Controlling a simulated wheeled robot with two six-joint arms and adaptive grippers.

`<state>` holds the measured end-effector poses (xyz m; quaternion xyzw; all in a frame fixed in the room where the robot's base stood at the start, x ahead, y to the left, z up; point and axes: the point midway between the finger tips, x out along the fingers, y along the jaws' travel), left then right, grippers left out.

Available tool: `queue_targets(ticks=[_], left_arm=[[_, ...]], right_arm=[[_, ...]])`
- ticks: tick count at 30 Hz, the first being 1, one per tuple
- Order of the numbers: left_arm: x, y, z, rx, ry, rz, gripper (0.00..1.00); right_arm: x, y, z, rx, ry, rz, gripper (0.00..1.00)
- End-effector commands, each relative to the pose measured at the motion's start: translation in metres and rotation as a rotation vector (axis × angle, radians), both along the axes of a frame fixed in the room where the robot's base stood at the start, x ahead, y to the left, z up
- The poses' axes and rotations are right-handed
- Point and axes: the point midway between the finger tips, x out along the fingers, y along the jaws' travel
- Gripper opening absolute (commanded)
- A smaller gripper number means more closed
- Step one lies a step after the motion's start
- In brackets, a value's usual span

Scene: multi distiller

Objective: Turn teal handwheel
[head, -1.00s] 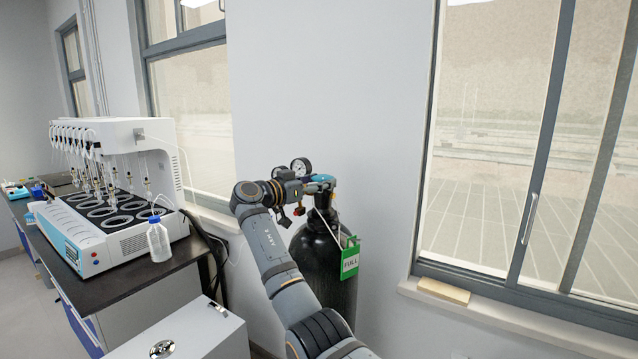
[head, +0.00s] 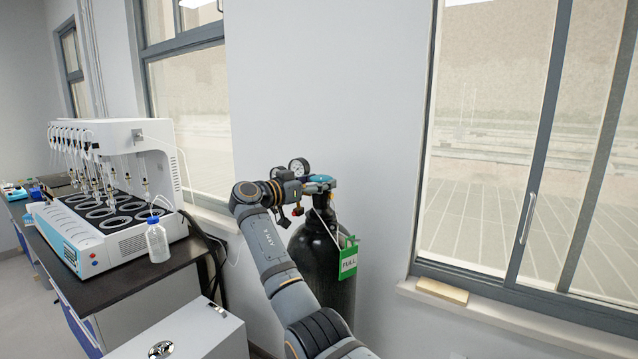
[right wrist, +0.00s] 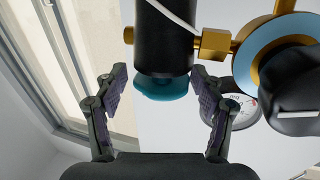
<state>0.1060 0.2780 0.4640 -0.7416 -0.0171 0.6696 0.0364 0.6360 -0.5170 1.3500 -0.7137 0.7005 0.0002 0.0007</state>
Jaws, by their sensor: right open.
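The teal handwheel (head: 322,178) sits on top of a black gas cylinder (head: 325,255) by the wall. In the right wrist view the teal handwheel (right wrist: 163,88) shows at the end of a dark cylindrical part, between the two fingers. My right gripper (head: 312,186) is at the cylinder's top in the head view. In the right wrist view my right gripper (right wrist: 160,85) is open, with one finger on each side of the handwheel and a visible gap on both sides. My left gripper is not in view.
Pressure gauges (head: 299,167) and brass fittings (right wrist: 213,45) sit close beside the handwheel. A green FULL tag (head: 348,262) hangs on the cylinder. A bench with a white multi-position distiller (head: 115,180) and a bottle (head: 157,240) stands left; a window is right.

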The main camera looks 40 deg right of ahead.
Motion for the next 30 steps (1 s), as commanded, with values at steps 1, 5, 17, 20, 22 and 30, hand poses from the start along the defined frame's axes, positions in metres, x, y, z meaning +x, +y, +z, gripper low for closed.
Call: queue_targets(ticks=[1, 5, 17, 20, 22, 30], left_arm=[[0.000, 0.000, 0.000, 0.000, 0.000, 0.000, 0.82], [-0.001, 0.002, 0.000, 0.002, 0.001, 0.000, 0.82], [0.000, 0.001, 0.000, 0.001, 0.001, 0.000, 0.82], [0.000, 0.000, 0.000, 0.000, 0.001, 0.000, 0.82], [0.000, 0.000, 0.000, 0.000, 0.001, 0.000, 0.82], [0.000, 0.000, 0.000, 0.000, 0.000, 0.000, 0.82]], right_arm=[[0.001, 0.001, 0.002, -0.001, -0.003, 0.005, 0.77], [0.001, 0.005, 0.001, -0.001, -0.003, 0.006, 0.77], [-0.002, 0.067, 0.001, 0.001, -0.003, 0.004, 0.77], [-0.003, 0.076, 0.001, 0.001, -0.002, 0.002, 0.77], [-0.003, 0.078, 0.001, 0.001, -0.002, 0.001, 0.77], [-0.004, 0.079, 0.000, 0.001, -0.001, 0.000, 0.77]])
